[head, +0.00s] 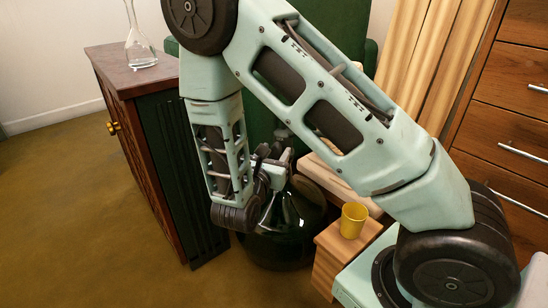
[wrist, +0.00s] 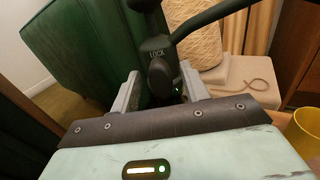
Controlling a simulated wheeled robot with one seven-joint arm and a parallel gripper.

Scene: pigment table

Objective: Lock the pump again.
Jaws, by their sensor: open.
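The pump is a large dark, glossy bottle (head: 285,235) standing upright below my arm in the head view; its top is largely hidden behind my wrist. In the wrist view the black pump head (wrist: 159,68) shows the word LOCK on its collar, and a dark spout or lever (wrist: 212,15) runs off to the upper right. My gripper (wrist: 160,88) is open, with one grey finger on each side of the pump collar. I cannot tell whether either finger touches it.
A yellow cup (head: 353,222) stands on a wooden block (head: 328,262) right of the bottle. A dark cabinet (head: 160,150) with a glass flask (head: 139,48) stands at left. A green armchair (wrist: 85,45) is behind the pump. Wooden drawers (head: 510,110) are at right. The floor at left is clear.

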